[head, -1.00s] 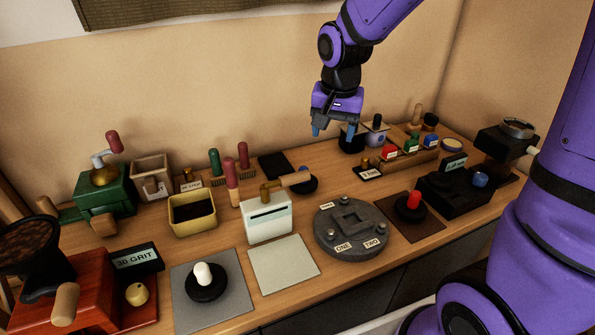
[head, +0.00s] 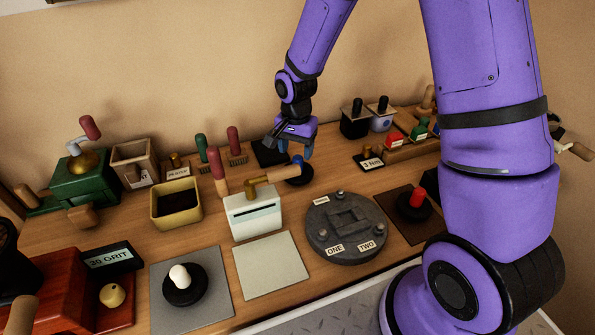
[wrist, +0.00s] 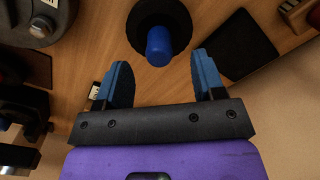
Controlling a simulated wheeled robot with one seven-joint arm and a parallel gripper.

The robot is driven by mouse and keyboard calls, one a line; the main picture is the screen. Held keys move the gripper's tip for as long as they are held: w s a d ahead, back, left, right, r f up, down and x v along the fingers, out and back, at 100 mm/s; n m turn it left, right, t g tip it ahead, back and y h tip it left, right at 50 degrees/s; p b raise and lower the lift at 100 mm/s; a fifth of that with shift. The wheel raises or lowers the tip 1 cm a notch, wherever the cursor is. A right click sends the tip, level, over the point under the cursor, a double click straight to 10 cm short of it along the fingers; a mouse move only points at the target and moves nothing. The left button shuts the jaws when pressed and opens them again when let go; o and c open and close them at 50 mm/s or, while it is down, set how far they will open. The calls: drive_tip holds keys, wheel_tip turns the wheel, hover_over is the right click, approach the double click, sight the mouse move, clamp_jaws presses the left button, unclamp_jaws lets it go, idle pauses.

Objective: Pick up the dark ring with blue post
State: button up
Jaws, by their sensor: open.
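The dark ring (head: 302,180) with the blue post (head: 297,160) stands upright on the wooden table, behind the white box with the wooden handle. In the wrist view the blue post (wrist: 159,46) rises from the dark ring (wrist: 172,13), just beyond and between the fingertips. My gripper (head: 292,150) is open and empty, above and close to the post. Its two blue fingers also show in the wrist view (wrist: 160,72), one on each side of the post's line. In the head view the fingers partly overlap the post.
The white box (head: 255,217) with its handle stands just in front. A black square mat (head: 268,153) lies behind the ring. A round grey plate (head: 346,228) is to the right front. A small label block (head: 368,160) stands to the right.

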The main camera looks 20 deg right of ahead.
sight(298, 157)
drive_tip(key=shift+w+d+f, duration=0.1)
drive_tip(key=shift+d+f, duration=0.05)
drive_tip(key=shift+f, duration=1.3)
drive_tip(key=shift+w+d+f, duration=0.1)
drive_tip(key=shift+d+f, duration=0.05)
drive_tip(key=shift+f, duration=1.3)
clamp_jaws()
